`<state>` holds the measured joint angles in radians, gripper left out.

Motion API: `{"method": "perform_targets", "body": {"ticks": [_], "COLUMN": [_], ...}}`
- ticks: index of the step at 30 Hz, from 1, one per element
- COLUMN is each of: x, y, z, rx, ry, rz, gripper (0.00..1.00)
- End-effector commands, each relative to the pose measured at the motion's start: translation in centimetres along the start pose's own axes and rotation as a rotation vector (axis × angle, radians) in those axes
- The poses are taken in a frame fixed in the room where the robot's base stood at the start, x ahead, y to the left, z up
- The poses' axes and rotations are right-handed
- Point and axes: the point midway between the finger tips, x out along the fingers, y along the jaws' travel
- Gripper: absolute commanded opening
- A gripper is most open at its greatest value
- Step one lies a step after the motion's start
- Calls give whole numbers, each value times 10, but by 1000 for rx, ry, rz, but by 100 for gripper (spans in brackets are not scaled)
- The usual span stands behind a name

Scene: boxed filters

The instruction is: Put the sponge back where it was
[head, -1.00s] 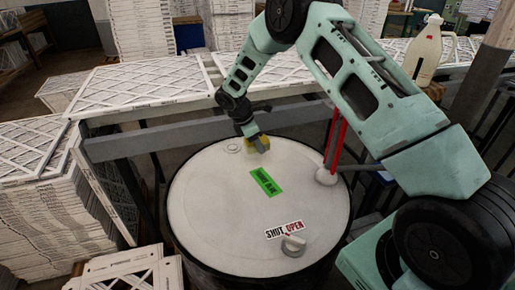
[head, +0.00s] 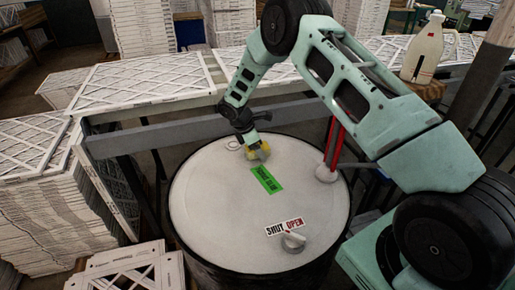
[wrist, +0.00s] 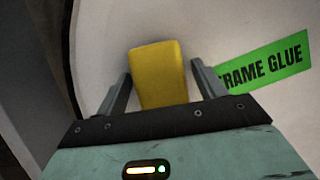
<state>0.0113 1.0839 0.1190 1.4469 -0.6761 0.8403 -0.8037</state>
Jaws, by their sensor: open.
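The yellow sponge (wrist: 158,72) lies on the pale drum lid (wrist: 110,30), between the two spread fingers of my gripper (wrist: 160,85) in the wrist view. Gaps show between the sponge and both fingers towards their tips. In the head view my gripper (head: 259,155) is low over the far part of the drum lid (head: 215,205), and the sponge (head: 264,147) shows partly behind it. The green label (wrist: 262,68) reading "FRAME GLUE" is just right of the fingers in the wrist view.
A "SHUT OPEN" sign (head: 284,227) and a grey knob (head: 293,242) are near the lid's front. A red upright (head: 333,145) stands at its right edge. A grey rail (head: 180,133) and white framed filters (head: 145,80) lie behind. The lid's left half is clear.

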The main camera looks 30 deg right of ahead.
Motion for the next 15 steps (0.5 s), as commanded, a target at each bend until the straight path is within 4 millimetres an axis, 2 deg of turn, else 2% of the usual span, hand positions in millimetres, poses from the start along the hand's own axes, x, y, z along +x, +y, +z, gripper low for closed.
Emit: {"method": "perform_targets", "body": {"ticks": [5,7,15], "x": [-7,-16,-72], "y": [0,0,0], "z": [0,0,-1], "rx": [0,0,0], "ry": [0,0,1], "rz": [0,1,4], "gripper": [71,71,71]}}
